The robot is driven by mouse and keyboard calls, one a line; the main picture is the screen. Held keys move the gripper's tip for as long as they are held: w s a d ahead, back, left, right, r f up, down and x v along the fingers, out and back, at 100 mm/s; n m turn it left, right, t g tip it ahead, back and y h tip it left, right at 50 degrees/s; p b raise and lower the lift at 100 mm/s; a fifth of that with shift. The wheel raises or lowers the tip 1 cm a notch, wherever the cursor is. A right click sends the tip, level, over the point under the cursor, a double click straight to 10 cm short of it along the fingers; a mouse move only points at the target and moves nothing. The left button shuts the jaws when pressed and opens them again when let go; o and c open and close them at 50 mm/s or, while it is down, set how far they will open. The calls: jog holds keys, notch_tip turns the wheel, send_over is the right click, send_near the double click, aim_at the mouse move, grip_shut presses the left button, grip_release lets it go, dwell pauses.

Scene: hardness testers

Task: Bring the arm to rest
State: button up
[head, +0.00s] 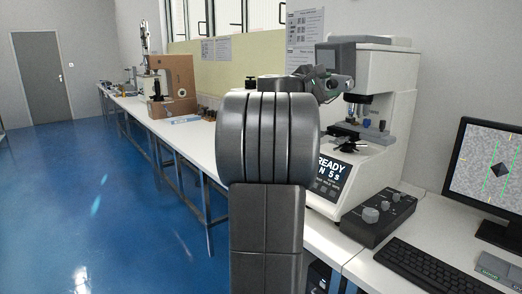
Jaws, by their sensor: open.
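My arm rises through the middle of the head view. Its large dark grey links hide part of the bench behind it. My gripper (338,87) shows small beyond the top right of these links, pointing to the right, in front of the white hardness tester (389,77) in the picture. It is open, and I see nothing held in it. How far it is from the tester I cannot tell.
The tester's display reads "READY". A dark control box (378,216), a keyboard (430,271) and a monitor (487,172) stand on the right. A brown tester (174,84) stands farther along the white bench (186,140). The blue floor (90,210) at left is clear.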

jog(key=n+p, duration=0.6)
jog(key=p, duration=0.1)
jog(key=shift+r+n+p, duration=0.15)
jog(key=shift+n+p, duration=0.15)
jog(key=shift+s+a+f+b, duration=0.25)
jog(key=shift+a+b, duration=0.15)
jog(key=shift+s+a, duration=0.35)
jog(key=shift+a, duration=0.05)
